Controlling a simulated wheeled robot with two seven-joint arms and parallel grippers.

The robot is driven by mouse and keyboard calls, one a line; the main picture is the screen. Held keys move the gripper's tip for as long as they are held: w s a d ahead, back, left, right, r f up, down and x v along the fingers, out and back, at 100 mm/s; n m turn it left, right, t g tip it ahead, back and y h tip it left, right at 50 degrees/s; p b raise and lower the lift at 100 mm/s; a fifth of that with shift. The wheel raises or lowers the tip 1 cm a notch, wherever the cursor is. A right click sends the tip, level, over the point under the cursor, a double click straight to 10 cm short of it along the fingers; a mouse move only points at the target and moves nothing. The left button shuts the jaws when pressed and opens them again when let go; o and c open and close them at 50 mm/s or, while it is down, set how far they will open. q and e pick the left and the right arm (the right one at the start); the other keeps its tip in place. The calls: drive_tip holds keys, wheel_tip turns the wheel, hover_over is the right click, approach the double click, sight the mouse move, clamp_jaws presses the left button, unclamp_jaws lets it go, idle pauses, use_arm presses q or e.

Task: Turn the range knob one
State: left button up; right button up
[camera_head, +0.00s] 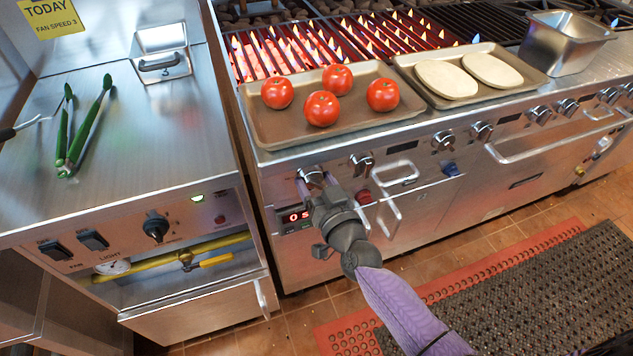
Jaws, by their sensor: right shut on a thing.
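The range's front panel carries a row of metal knobs. The leftmost range knob (307,173) is partly hidden by my right gripper (316,181). My right gripper comes in from the lower right and is shut on this knob, with its fingers on either side. The knob's pointer cannot be made out. The neighbouring range knob (361,162) to the right is free.
A red digital display (297,216) sits below the gripped knob. A tray (262,128) with tomatoes and a tray (409,62) with pale patties lie above, before the flaming grill (300,42). Oven handles (389,216) stick out to the right. A steel counter (150,130) stands left.

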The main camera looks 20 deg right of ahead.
drive_tip(key=shift+c, duration=1.1)
use_arm(q)
drive_tip(key=shift+s+d, duration=0.1)
drive_tip(key=shift+d, duration=0.05)
drive_tip(key=shift+s, duration=0.15)
use_arm(e)
drive_tip(key=shift+m, duration=0.4)
drive_tip(key=m+b, duration=0.1)
drive_tip(key=m, duration=0.3)
drive_tip(key=shift+d+f+m, duration=0.1)
drive_tip(key=shift+f+m, duration=0.05)
drive_tip(key=shift+m, duration=0.15)
drive_tip(key=m, duration=0.3)
drive_tip(key=shift+t+b, duration=0.3)
use_arm(q)
drive_tip(key=shift+a+f, duration=0.25)
drive_tip(key=shift+f, duration=0.55)
use_arm(e)
drive_tip(key=shift+m, duration=0.4)
use_arm(q)
drive_tip(key=shift+d, duration=0.15)
drive_tip(key=shift+s, duration=0.3)
